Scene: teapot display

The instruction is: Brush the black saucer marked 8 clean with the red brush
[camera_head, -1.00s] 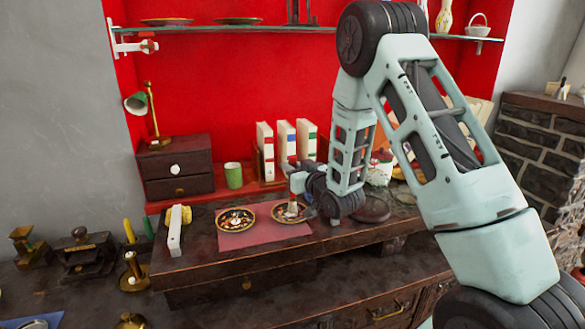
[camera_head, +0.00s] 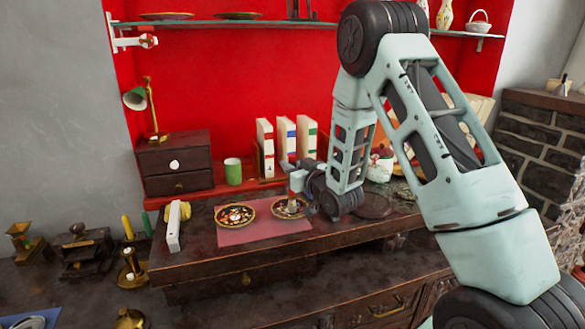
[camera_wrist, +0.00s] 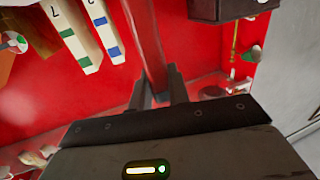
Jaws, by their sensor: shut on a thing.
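Two dark, gold-rimmed saucers with patterned middles lie side by side on a pink mat (camera_head: 228,238). They are the left saucer (camera_head: 235,216) and the right saucer (camera_head: 279,212). No number can be read on either. My gripper (camera_head: 295,182) is above the right saucer, with the brush (camera_head: 292,204) hanging down from it over that saucer's middle. I cannot tell whether the bristles touch. In the wrist view my gripper (camera_wrist: 158,90) is shut on the brush's red handle (camera_wrist: 145,35); its bristles are out of that view.
A white block-like object with a yellow sponge (camera_head: 174,226) lies left of the mat. A green cup (camera_head: 233,171), a drawer box (camera_head: 177,168) and several upright books (camera_head: 287,138) stand behind. A dark round stand (camera_head: 372,206) lies right of my wrist.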

